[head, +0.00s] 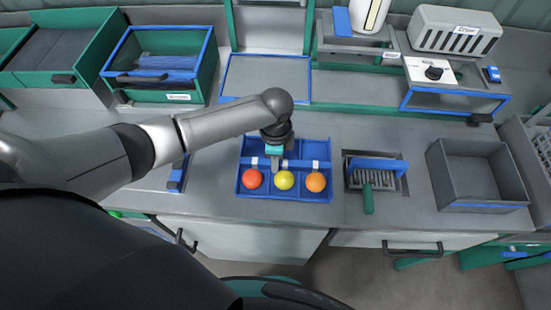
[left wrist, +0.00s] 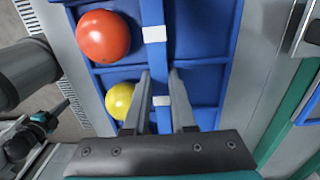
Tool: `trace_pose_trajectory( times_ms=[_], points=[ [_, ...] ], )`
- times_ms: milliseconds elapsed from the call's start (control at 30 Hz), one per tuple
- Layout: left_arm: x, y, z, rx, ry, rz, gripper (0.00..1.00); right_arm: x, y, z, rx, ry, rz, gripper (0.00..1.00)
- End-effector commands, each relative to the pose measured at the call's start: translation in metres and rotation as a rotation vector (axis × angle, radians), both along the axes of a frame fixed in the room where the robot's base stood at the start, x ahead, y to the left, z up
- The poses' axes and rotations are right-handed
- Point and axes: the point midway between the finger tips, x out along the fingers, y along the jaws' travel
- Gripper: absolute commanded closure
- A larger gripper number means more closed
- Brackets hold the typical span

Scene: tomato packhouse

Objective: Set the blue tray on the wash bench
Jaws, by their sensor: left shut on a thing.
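The blue tray (head: 314,150) is at the middle of the grey counter, with a red ball-like fruit (head: 252,179), a yellow one (head: 284,181) and an orange one (head: 316,182) in its front compartments. My left gripper (head: 276,160) reaches down over it from the left. In the left wrist view, the left fingers (left wrist: 161,74) straddle the tray's blue dividing rib (left wrist: 153,55) and are shut on it. I cannot tell whether the tray touches the counter. The orange fruit is hidden in the wrist view. My right gripper is not in view.
A grated recess (head: 387,181) with a green-handled tool (head: 368,198) lies right of the tray. A grey open bin (head: 484,163) stands farther right. A green crate with a blue rim (head: 196,97) and a blue-framed grey panel (head: 265,75) are behind. A blue-edged stand (head: 455,102) is back right.

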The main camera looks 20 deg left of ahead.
Motion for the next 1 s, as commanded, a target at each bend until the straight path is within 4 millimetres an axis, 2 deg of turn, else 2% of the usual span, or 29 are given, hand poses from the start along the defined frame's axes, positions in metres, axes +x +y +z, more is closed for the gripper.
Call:
trace_pose_trajectory(
  times_ms=[467, 500, 800, 967, 1000],
  points=[
    [0.0003, -0.0006, -0.0073, -0.002, -0.002, -0.001, 1.00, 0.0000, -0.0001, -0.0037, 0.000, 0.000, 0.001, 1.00],
    [0.0003, -0.0006, -0.0075, -0.002, -0.002, -0.001, 0.75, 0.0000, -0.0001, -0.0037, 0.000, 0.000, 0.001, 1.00],
    [0.0001, -0.0005, -0.0072, -0.001, -0.001, 0.000, 0.41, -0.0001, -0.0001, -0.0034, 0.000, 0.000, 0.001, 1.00],
    [0.0001, -0.0003, -0.0073, -0.001, 0.000, 0.000, 0.41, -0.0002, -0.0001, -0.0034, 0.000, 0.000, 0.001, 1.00],
    [-0.0004, -0.0001, -0.0077, 0.000, 0.000, 0.000, 0.44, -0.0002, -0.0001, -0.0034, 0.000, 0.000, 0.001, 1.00]
  ],
)
